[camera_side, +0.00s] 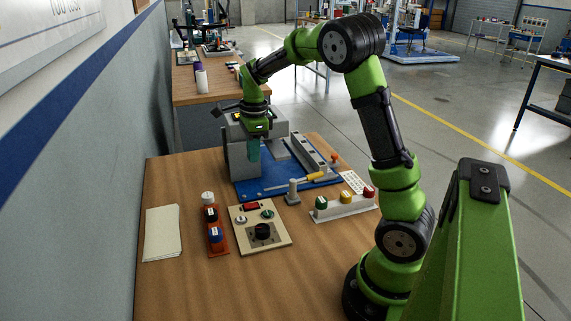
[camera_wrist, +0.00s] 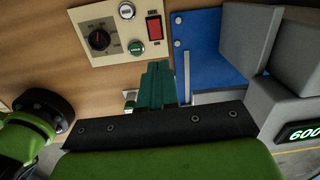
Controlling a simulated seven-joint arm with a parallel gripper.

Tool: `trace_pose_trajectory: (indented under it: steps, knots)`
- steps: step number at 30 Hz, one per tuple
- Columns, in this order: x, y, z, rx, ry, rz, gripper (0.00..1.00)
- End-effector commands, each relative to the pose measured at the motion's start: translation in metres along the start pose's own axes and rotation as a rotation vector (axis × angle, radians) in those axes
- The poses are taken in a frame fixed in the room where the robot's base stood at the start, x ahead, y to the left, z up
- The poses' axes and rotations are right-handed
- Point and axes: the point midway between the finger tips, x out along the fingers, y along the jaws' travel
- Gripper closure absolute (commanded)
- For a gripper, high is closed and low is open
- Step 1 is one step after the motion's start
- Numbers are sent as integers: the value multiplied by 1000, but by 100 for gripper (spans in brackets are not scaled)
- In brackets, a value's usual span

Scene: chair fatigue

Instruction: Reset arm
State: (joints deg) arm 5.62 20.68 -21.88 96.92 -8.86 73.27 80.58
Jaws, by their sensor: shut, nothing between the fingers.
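My gripper (camera_side: 253,152) hangs over the blue base plate (camera_side: 262,187) at the back of the wooden table, in front of the grey machine (camera_side: 237,150). Its teal fingers point down in the side view, above the plate. In the wrist view my gripper (camera_wrist: 157,82) shows its two teal fingers together with nothing between them. The blue plate (camera_wrist: 207,50) and grey blocks of the machine (camera_wrist: 250,35) are to the right of the fingers there. A lit display (camera_wrist: 302,132) reading 600 shows at the right edge.
A beige control panel (camera_side: 247,237) has a black knob. Left of it are an orange rack (camera_side: 218,245) and papers (camera_side: 162,232). A yellow-handled screwdriver (camera_side: 308,179), a grey post (camera_side: 292,192) and a three-button strip (camera_side: 345,208) are to the right. The table's front is clear.

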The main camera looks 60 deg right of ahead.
Motion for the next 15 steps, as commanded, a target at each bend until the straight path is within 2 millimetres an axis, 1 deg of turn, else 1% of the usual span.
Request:
trace_pose_trajectory:
  steps: [2,4,7,11,12,14,15]
  knots:
    - [4,1,-1,-95,1,-2,100]
    - [10,9,-1,-222,-4,3,100]
    - [3,29,7,-463,-40,-22,100]
    - [-16,68,22,-823,-96,-99,100]
    - [-22,81,26,-933,-109,-132,100]
    - [-32,102,32,-1097,-124,-187,100]
    - [-39,117,35,-1206,-128,-226,100]
